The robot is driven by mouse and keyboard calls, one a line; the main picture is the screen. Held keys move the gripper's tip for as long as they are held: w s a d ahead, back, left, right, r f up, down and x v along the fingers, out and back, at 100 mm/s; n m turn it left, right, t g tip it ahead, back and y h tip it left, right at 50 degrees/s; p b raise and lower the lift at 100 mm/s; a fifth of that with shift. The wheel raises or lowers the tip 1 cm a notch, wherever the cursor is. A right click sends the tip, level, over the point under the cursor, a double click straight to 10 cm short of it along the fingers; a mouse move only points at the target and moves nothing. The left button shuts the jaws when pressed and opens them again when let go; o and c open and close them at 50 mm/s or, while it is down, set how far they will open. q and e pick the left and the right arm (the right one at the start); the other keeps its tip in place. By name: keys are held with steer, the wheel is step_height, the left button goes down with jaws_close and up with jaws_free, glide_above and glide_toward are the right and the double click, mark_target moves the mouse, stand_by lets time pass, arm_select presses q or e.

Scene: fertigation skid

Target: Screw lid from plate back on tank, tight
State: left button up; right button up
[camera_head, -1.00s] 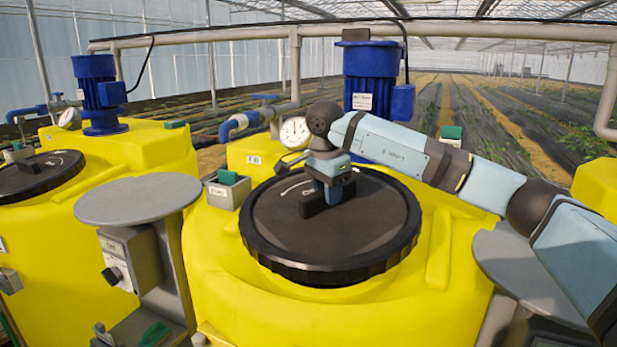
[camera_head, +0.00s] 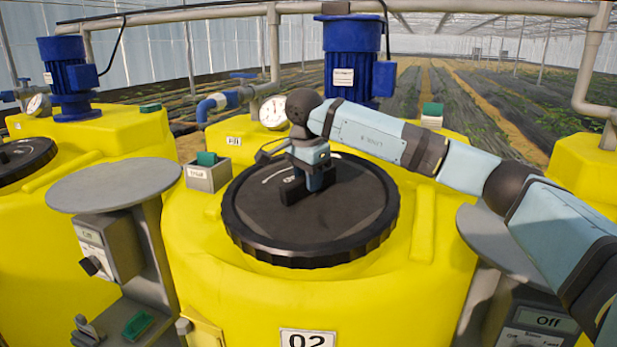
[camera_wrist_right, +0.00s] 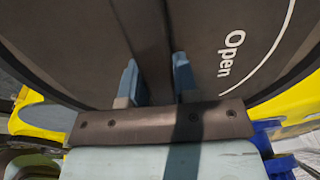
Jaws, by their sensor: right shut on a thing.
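The black round lid (camera_head: 345,225) with a ribbed edge lies over the top opening of the yellow tank (camera_head: 250,300) marked 02. It looks about level; I cannot tell how far its thread is engaged. My right gripper (camera_head: 308,184) is over the lid's middle, shut on its raised black handle bar. In the right wrist view, the two blue fingers (camera_wrist_right: 156,82) stand on either side of the handle bar (camera_wrist_right: 150,35), and the word "Open" with a white arc shows on the lid. The round grey plate (camera_head: 115,184) left of the tank is empty. My left gripper is not in view.
A blue motor (camera_head: 352,60) and a pressure gauge (camera_head: 273,112) stand behind the lid. A small grey box (camera_head: 208,177) sits at its left. Another grey plate (camera_head: 485,235) is at the right, partly behind my right arm. Pipes run across the back.

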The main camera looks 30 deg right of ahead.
steer(key=shift+f, duration=0.45)
stand_by(0.3)
stand_by(0.7)
steer(key=shift+w+d+f+b, duration=0.1)
steer(key=shift+f+b, duration=0.3)
steer(key=shift+f+b, duration=0.3)
steer(key=shift+f, duration=0.4)
stand_by(1.0)
stand_by(0.5)
steer(key=o, duration=1.3)
steer(key=shift+f, duration=0.15)
